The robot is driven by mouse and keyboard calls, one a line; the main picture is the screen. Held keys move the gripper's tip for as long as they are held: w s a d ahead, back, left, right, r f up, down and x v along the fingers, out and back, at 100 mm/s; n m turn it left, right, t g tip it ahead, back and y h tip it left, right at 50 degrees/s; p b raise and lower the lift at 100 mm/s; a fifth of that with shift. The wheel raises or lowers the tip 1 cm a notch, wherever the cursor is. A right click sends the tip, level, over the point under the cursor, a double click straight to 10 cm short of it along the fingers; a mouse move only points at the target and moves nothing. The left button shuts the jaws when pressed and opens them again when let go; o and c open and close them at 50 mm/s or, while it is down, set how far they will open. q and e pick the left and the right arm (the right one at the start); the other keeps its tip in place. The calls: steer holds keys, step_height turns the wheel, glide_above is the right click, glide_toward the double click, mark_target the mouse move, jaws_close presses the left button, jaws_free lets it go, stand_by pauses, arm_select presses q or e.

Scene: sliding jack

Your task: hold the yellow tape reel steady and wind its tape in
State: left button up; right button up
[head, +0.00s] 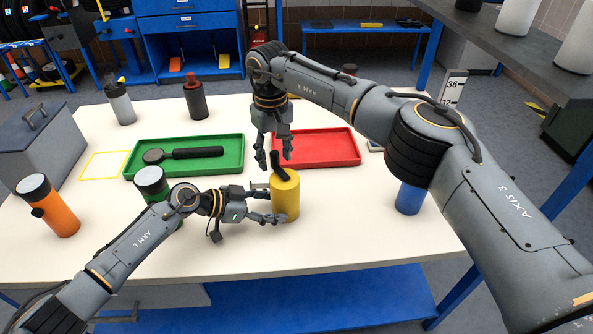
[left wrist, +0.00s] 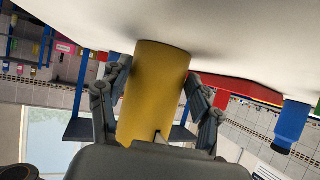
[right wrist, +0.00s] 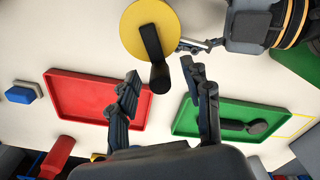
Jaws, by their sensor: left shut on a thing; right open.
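The yellow tape reel (head: 286,197) stands upright on the white table, a yellow cylinder with a black crank on top. My left gripper (head: 276,204) is shut on its side from the left; in the left wrist view its fingers flank the reel (left wrist: 153,90). My right gripper (head: 274,160) is open and empty, pointing down above and just behind the reel. In the right wrist view the reel's round top (right wrist: 135,30) and black crank (right wrist: 153,55) lie beyond the open fingers (right wrist: 165,100), apart from them. I cannot make out any tape drawn out.
A green tray (head: 230,165) holding a dark tool (head: 190,153) lies behind left. A red tray (head: 340,150) lies behind right. A blue cylinder (head: 409,200) stands right, an orange one (head: 58,215) left. A green cylinder with a pale top (head: 152,179) stands near my left arm.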

mark_target(274, 152)
steer(key=shift+r, duration=3)
